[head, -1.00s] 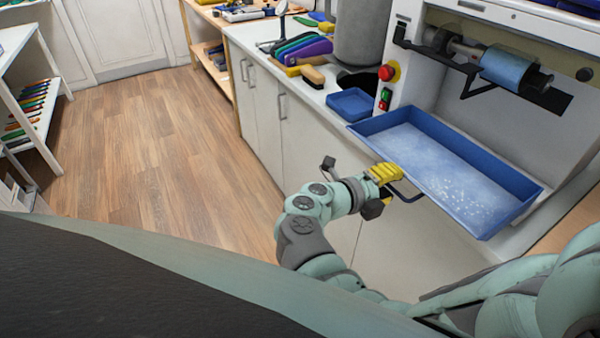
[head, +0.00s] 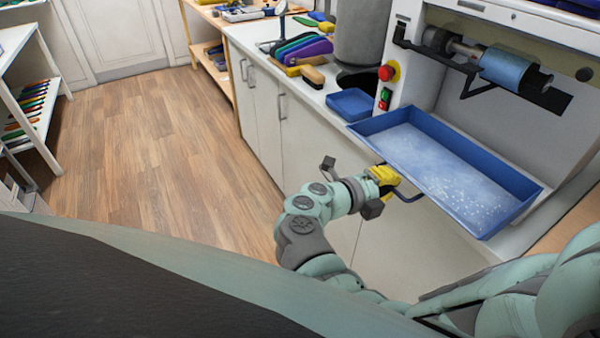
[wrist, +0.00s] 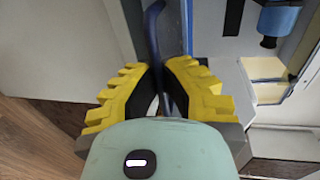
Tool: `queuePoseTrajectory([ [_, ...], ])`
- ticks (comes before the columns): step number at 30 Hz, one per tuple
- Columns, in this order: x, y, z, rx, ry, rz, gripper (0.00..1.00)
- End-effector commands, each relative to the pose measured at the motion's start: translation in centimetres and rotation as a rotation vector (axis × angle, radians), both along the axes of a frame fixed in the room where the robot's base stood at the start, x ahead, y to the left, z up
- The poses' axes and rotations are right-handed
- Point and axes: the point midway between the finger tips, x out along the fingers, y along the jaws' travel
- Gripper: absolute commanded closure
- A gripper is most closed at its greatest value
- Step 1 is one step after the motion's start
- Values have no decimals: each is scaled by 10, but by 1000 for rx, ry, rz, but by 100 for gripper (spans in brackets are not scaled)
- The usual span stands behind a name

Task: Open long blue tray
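The long blue tray (head: 440,165) sits under the machine at the right in the head view, pulled out past the cabinet front, with pale dust over its floor. Its dark blue handle (head: 412,197) loops out from the front wall. My gripper (head: 389,178), with yellow fingers, is at the handle's left part. In the wrist view my gripper (wrist: 162,70) has its fingers close together on both sides of the handle bar (wrist: 154,30), seeming shut on it. The contact itself is partly hidden.
A machine with a blue roller (head: 513,68) stands above the tray. A small blue bin (head: 351,104) and red and green buttons (head: 386,92) are to its left. White cabinets (head: 310,140) stand below the counter. The wooden floor (head: 150,150) at left is clear.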

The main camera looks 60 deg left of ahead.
Motion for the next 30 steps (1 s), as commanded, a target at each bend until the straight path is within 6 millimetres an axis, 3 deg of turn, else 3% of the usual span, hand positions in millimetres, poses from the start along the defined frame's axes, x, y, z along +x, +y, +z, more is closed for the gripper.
queuePoseTrajectory([
  [15,-19,0,-3,-2,6,-2,100],
  [26,-20,1,-1,0,2,-1,100],
  [27,-20,1,0,0,2,-1,92],
  [30,-20,1,0,0,1,-1,82],
])
